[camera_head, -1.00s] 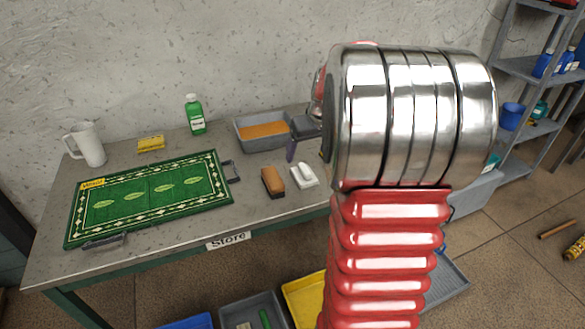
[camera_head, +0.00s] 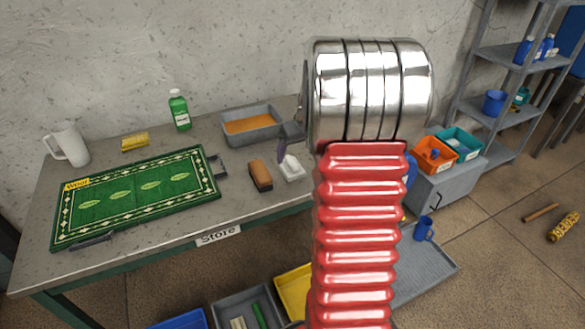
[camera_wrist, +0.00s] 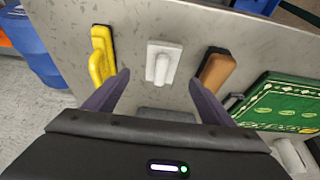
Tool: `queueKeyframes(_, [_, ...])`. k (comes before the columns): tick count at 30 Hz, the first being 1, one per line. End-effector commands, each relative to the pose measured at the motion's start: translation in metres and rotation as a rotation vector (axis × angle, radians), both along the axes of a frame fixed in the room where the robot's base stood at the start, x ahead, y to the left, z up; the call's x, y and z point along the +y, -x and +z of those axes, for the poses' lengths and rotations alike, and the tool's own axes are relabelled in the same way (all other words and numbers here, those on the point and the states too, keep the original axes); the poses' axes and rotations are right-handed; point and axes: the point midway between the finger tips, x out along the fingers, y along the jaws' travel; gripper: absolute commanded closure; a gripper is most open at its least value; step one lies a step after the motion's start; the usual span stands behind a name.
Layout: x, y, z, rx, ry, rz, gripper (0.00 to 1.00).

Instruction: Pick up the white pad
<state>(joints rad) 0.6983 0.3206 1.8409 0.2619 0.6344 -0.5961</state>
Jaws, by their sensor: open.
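The white pad (camera_head: 291,169) has a raised handle and lies on the table beside a brown brush, near the table's front edge. In the wrist view the white pad (camera_wrist: 162,62) lies ahead of my gripper (camera_wrist: 152,88), roughly centred between its two dark fingers. The fingers are spread apart with nothing between them. In the head view only part of my gripper (camera_head: 282,148) shows, close above the pad's far side; my arm hides the rest. I cannot tell the exact height above the pad.
The brown brush (camera_head: 260,176) stands close left of the pad. A green rug (camera_head: 140,196) labelled "Wool" lies further left. A grey tray with orange content (camera_head: 252,125) stands behind. In the wrist view a yellow tool (camera_wrist: 101,55) lies on the pad's other side.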

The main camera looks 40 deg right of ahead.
Motion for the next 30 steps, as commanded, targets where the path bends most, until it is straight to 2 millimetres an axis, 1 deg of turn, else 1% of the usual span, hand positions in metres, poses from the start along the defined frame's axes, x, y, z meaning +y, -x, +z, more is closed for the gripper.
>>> queueKeyframes(1, [-0.001,-0.003,-0.008,0.001,-0.001,0.000,0.23])
queueKeyframes(3, [-0.002,-0.006,-0.016,0.002,-0.001,0.000,0.23])
queueKeyframes(6, [-0.003,-0.010,-0.024,0.000,0.000,0.001,0.23])
queueKeyframes(9, [-0.003,-0.011,-0.028,0.000,0.000,0.001,0.23])
queueKeyframes(20, [-0.003,-0.012,-0.030,0.000,0.000,0.001,0.23])
queueKeyframes(23, [-0.004,-0.016,-0.035,0.001,0.000,0.001,0.23])
queueKeyframes(30, [-0.006,-0.030,-0.061,0.002,-0.001,0.000,0.23])
